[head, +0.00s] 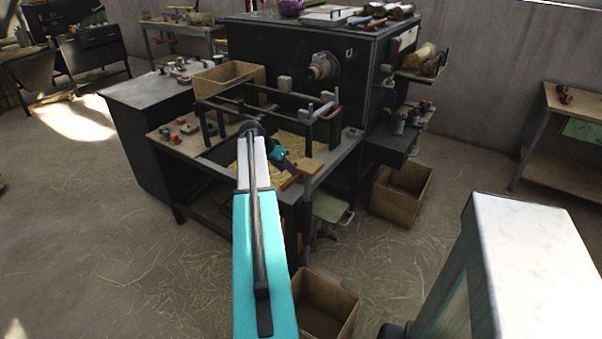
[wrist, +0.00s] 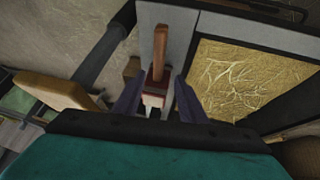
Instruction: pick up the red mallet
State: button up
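The red mallet shows in the wrist view, with a brown wooden handle (wrist: 158,52) and a small red head (wrist: 153,99) with a pale lower part. Its handle points away from me over a grey ledge of the workbench. My gripper (wrist: 157,88) is open, with one dark finger on each side of the mallet's head. Small gaps seem to show beside the head, and whether a finger touches it is hard to tell. In the head view my gripper (head: 287,166) is over the bench's front edge, and the mallet is too small there to make out clearly.
A straw-filled tray (wrist: 200,85) lies to the right in the wrist view. A tan wooden block (wrist: 55,90) is to the left. Dark frame bars (head: 222,119) rise around the bench. An open box (head: 325,305) stands on the floor in front.

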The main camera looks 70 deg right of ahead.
aim_at(295, 178)
jog(key=shift+f, duration=0.1)
jog(key=shift+s+p+x, duration=0.1)
jog(key=shift+p+x, duration=0.25)
jog(key=shift+x, duration=0.9)
jog(key=shift+s+p+x, duration=0.15)
jog(key=shift+p+x, duration=0.15)
jog(key=shift+x, duration=1)
jog(key=shift+d, duration=0.15)
jog(key=shift+r, duration=0.2)
grip_shut()
